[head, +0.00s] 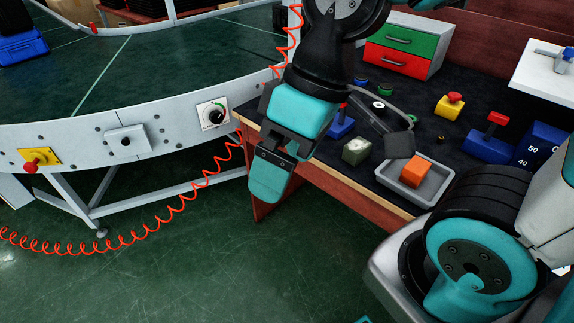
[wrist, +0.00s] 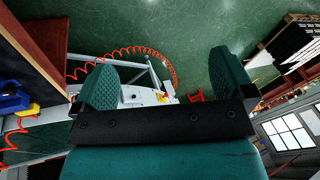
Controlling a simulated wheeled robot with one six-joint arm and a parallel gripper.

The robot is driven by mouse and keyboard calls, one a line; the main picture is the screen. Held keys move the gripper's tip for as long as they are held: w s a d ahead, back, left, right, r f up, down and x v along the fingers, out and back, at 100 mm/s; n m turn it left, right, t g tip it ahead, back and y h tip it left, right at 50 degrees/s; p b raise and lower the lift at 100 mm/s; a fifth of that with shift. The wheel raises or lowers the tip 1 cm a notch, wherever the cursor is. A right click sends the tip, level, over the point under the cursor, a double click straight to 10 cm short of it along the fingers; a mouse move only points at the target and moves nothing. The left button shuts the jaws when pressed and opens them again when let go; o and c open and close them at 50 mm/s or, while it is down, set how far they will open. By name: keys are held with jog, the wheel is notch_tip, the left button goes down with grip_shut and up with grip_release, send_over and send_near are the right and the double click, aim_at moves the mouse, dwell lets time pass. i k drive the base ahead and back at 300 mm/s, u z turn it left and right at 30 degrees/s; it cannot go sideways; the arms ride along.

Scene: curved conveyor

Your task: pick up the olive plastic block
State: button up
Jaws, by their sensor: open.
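The olive plastic block (head: 356,151) is a small grey-green cube on the dark mat of the workbench, near the bench's front edge in the head view. My gripper (head: 270,178) hangs to the left of the block, just off the bench's front left corner and apart from it. In the wrist view my gripper (wrist: 165,78) shows two teal fingers spread wide with nothing between them. The block is not visible in the wrist view. In the head view one finger is mostly hidden behind the other.
A grey tray (head: 440,186) holding an orange block (head: 415,170) stands right of the olive block. A blue block with a red knob (head: 341,127) and a dark grey piece (head: 398,144) are close by. The conveyor (head: 75,135) is left. A red-green drawer box (head: 405,45) stands behind.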

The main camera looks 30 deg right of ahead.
aim_at(357, 149)
jog(key=z, duration=0.55)
jog(key=k, duration=1.25)
jog(key=u, duration=0.1)
jog(key=i, duration=0.55)
jog(key=u, duration=0.6)
jog(key=i, duration=0.95)
jog(key=z, duration=0.35)
